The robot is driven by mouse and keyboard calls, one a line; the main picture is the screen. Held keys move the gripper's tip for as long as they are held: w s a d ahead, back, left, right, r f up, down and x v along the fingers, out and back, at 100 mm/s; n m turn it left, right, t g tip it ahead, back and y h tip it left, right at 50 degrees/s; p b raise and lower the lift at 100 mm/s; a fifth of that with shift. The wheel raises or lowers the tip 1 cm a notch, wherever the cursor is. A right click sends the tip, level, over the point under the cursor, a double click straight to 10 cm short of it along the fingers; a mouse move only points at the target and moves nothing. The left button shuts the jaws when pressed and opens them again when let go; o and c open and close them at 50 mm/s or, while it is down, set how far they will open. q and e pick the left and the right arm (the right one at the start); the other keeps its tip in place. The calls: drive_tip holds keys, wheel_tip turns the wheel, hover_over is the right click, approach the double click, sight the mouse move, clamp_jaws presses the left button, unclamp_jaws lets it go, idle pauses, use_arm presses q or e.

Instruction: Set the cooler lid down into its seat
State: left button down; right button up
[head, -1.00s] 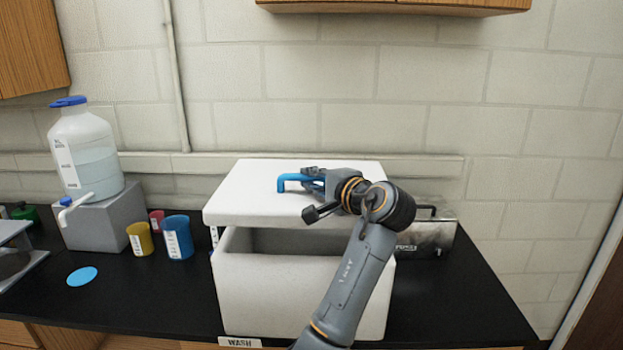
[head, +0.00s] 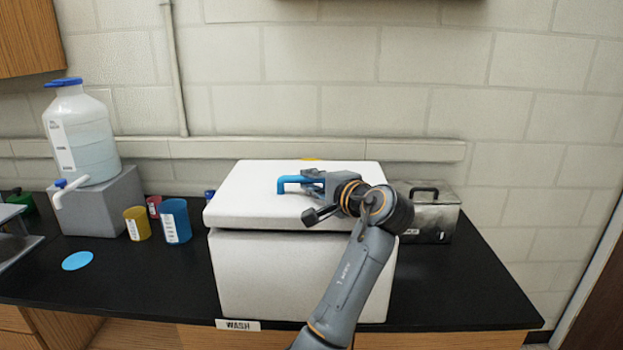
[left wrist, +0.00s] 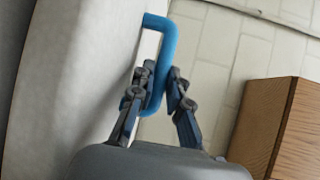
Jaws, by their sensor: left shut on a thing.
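The white cooler lid (head: 250,195) has a blue handle on top. In the head view it lies over the white cooler box (head: 290,275), roughly lined up with it, with a thin dark line between them at the front. I cannot tell whether it is fully down in its seat. My left gripper (head: 313,184) is shut on the blue handle (head: 288,182). The left wrist view shows the fingers (left wrist: 152,100) on either side of the handle (left wrist: 165,50), with the white lid (left wrist: 75,80) at the left. My right gripper is not in view.
A metal box (head: 436,200) with a black handle stands right of the cooler. At the left are a water jug (head: 85,135) on a grey block (head: 100,205), a yellow cup (head: 137,224) and a blue cup (head: 176,221).

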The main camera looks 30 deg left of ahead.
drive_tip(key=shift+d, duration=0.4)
use_arm(q)
drive_tip(key=shift+f+b, duration=0.3)
drive_tip(key=shift+f, duration=0.5)
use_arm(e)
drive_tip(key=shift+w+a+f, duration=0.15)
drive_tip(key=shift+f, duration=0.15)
use_arm(q)
drive_tip(key=c, duration=1.2)
unclamp_jaws()
drive_tip(key=shift+d, duration=0.15)
drive_tip(key=v, duration=1.2)
drive_tip(key=shift+r, duration=0.1)
